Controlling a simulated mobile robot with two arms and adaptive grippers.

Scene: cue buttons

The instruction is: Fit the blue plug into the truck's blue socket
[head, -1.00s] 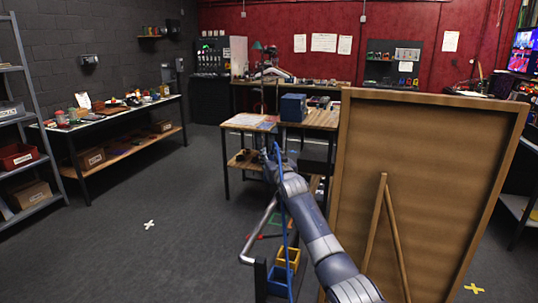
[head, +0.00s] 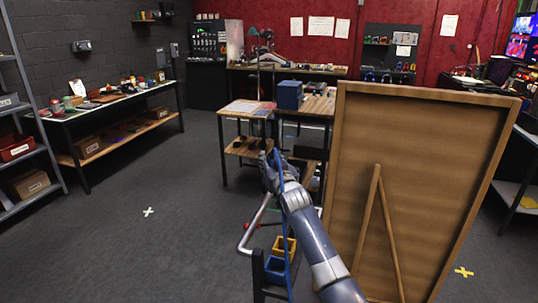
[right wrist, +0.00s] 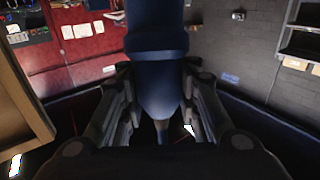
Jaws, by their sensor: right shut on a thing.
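My right gripper (head: 270,168) is out ahead, near the middle of the head view. It is shut on the blue plug (right wrist: 157,75), which shows in the right wrist view as a thick dark blue body between the two fingers. In the head view a thin blue strip, perhaps its cable, hangs down beside my right arm. Below the gripper, a frame with a grey bent handle (head: 243,247) stands on the floor, possibly the truck. I cannot make out a blue socket. My left gripper is out of view.
A tall brown board (head: 420,150) on a prop stands close on the right. A yellow bin (head: 283,246) and a blue bin (head: 274,271) sit below my arm. A wooden table with a blue box (head: 290,94) is ahead. The floor at left is clear.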

